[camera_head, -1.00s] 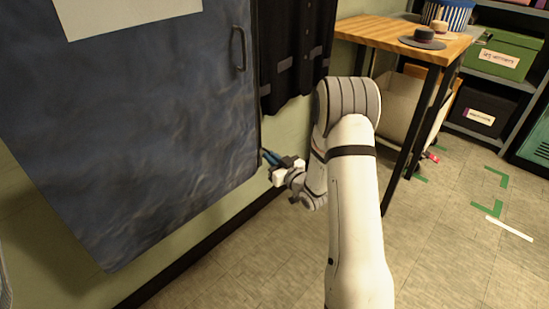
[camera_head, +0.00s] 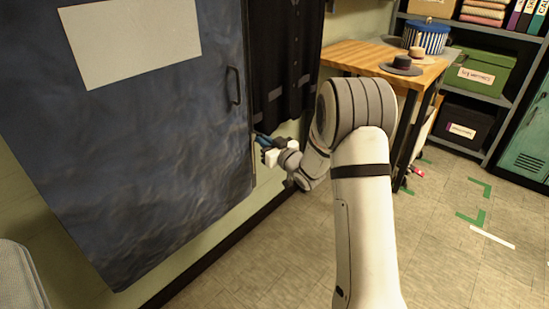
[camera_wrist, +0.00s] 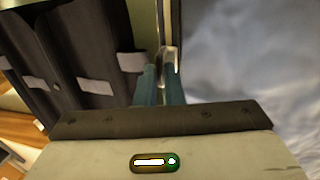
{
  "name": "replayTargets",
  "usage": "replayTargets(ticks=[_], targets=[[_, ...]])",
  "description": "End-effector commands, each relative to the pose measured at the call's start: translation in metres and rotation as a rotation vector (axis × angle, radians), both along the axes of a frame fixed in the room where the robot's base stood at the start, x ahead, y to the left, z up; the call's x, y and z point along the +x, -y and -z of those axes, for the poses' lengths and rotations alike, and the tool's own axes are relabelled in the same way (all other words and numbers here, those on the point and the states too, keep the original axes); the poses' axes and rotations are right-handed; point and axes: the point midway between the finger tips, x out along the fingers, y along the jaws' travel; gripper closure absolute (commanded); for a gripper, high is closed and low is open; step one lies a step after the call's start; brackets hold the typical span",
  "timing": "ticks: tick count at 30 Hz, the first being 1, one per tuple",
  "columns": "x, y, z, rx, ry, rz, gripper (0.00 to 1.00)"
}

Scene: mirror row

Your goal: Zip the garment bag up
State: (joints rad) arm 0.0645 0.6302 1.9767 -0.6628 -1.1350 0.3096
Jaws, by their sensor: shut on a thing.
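The garment bag (camera_head: 150,175) is a large dark blue bag hanging at the left of the head view, with a handle (camera_head: 232,86) near its right edge. My gripper (camera_head: 258,138) is at the bag's right edge, below the handle. In the wrist view the bag (camera_wrist: 250,60) fills the right side. The teal fingers of my gripper (camera_wrist: 165,72) are shut on a small metal zip pull (camera_wrist: 168,57), partly hidden between them. A pale zip line (camera_wrist: 161,20) runs upward from it along the bag's edge.
A dark garment (camera_head: 285,70) with grey bands hangs just right of the bag. A wooden table (camera_head: 360,57) with hats stands beyond my arm. Shelves with boxes (camera_head: 485,70) are at the back right. The tiled floor at right is mostly clear.

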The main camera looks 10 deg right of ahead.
Motion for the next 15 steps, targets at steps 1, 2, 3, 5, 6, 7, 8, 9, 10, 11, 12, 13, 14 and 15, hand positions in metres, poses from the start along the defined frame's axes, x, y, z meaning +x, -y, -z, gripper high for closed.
replayTargets(ticks=[1,2,3,5,6,7,8,9,10,11,12,13,14,15], targets=[[0.001,-0.001,-0.032,0.001,0.01,-0.003,1.0],[0.001,0.0,-0.043,0.0,0.009,-0.002,1.0],[0.001,0.0,-0.057,0.0,0.01,-0.001,1.0],[0.001,0.001,-0.078,-0.001,0.009,-0.001,1.0],[0.001,0.001,-0.093,0.0,0.009,-0.001,1.0],[0.001,0.001,-0.104,0.0,0.008,0.0,1.0],[0.001,0.002,-0.114,0.0,0.008,0.0,1.0],[0.001,0.002,-0.129,0.0,0.009,0.0,1.0],[0.001,0.002,-0.14,0.0,0.008,0.0,1.0],[0.001,0.002,-0.151,0.0,0.007,0.0,1.0],[0.0,0.002,-0.166,-0.001,0.009,0.0,1.0],[0.0,0.002,-0.176,0.0,0.007,0.0,1.0],[0.0,0.002,-0.187,0.0,0.007,0.001,1.0],[0.0,0.002,-0.202,-0.001,0.009,0.001,1.0]])
